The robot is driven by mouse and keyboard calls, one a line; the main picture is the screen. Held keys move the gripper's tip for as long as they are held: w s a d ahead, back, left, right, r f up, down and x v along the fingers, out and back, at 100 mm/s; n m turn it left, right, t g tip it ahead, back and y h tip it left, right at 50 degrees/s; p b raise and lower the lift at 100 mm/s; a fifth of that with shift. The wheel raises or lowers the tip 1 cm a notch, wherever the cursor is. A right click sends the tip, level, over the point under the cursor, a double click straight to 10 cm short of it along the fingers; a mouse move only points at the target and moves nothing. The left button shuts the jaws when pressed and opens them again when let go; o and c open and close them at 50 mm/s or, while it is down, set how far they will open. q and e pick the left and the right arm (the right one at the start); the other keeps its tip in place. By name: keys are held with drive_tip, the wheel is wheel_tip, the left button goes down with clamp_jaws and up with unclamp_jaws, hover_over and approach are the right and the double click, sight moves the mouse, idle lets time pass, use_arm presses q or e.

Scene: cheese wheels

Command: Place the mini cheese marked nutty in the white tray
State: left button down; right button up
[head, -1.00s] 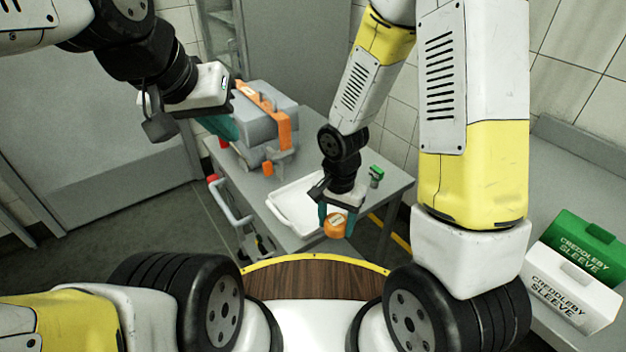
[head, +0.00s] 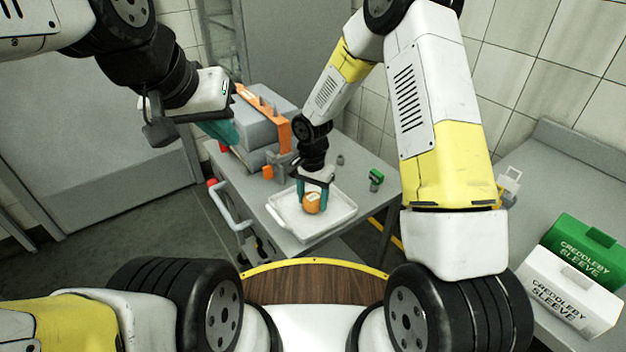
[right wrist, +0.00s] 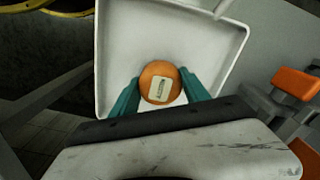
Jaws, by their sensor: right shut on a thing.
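The mini cheese (head: 312,204) is a small orange wheel with a pale label; the label's words are too small to read. My right gripper (head: 313,196) is shut on it, one teal finger on each side. The white tray (head: 342,228) lies on the grey table, and the cheese is over its inside. In the right wrist view the cheese (right wrist: 160,70) sits between the fingertips with the tray (right wrist: 120,40) behind it. I cannot tell whether the cheese touches the tray floor. My left gripper (head: 222,130) is at the upper left beside a grey case; its fingertips are partly hidden.
A grey case with an orange strap (head: 262,115) stands on the table (head: 352,160), left of the tray. A small green item (head: 376,177) is right of the tray. Green (head: 585,250) and white (head: 568,290) sleeve boxes are on the right counter.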

drive_tip(key=shift+f, duration=0.2)
drive_tip(key=shift+f, duration=0.1)
drive_tip(key=o, duration=1.4)
drive_tip(key=shift+o, duration=0.2)
wheel_tip(320, 180, up, 12)
wheel_tip(320, 180, up, 16)
drive_tip(key=n+t, duration=0.2)
drive_tip(key=t, duration=0.1)
hover_over(313, 197)
drive_tip(key=s+d, duration=0.7)
drive_tip(key=d, duration=0.2)
drive_tip(key=s+d+r+n+t+y, duration=0.1)
drive_tip(key=s+d+r+n, duration=0.1)
drive_tip(key=s, duration=0.4)
drive_tip(key=s+d+r+n+t+y, duration=0.1)
drive_tip(key=s+d+r+n+t, duration=0.1)
drive_tip(key=s+r, duration=0.3)
drive_tip(key=shift+s+d+r, duration=0.15)
drive_tip(key=shift+s+d, duration=0.7)
drive_tip(key=shift+s, duration=0.45)
